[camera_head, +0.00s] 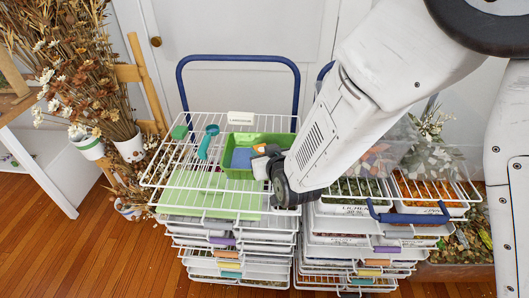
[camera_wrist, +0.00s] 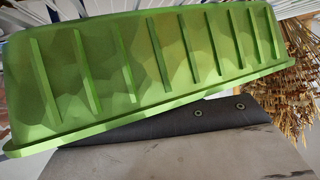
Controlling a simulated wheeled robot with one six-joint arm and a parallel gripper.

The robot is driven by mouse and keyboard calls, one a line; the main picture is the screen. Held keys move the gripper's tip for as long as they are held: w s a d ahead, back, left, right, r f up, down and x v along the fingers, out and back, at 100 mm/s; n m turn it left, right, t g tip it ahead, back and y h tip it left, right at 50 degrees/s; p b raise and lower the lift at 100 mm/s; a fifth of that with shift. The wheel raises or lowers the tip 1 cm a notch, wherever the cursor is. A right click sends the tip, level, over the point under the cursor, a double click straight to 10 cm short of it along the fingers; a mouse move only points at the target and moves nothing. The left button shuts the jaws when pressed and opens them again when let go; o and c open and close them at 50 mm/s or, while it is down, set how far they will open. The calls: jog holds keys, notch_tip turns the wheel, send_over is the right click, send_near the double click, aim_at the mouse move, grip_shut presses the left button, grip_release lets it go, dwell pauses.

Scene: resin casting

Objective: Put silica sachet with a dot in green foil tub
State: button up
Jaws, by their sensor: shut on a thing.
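The green foil tub (camera_head: 241,174) stands on the top of the left wire rack in the head view. Its ribbed side wall (camera_wrist: 150,65) fills much of the wrist view. My gripper (camera_head: 263,162) is over the tub's right part, shut on a small pale grey thing (camera_head: 260,168). I cannot make out a dot on it or tell that it is the sachet. In the wrist view a pale grey mottled surface (camera_wrist: 190,153) with a dark riveted band lies close to the camera. A blue piece (camera_head: 241,157) shows inside the tub. My arm hides the tub's right end.
A teal scoop (camera_head: 207,142) and a white labelled block (camera_head: 240,118) are near the tub. A pale green sheet (camera_head: 225,201) lies in front of it. The right rack holds labelled trays (camera_head: 345,209). Dried flowers (camera_head: 75,75) stand at left.

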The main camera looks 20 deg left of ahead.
jog(key=shift+s+d+f, duration=0.1)
jog(key=shift+s+f, duration=0.05)
jog(key=shift+f, duration=0.35)
jog(key=o, duration=0.9)
jog(key=shift+o, duration=0.3)
jog(key=shift+s+f, duration=0.1)
jog(key=shift+f, duration=0.05)
jog(key=shift+d, duration=0.1)
jog(key=shift+r, duration=0.4)
jog(key=r+v, duration=0.1)
jog(key=v, duration=1)
jog(key=shift+s+r, duration=0.15)
jog(key=shift+r, duration=0.05)
jog(key=shift+d, duration=0.1)
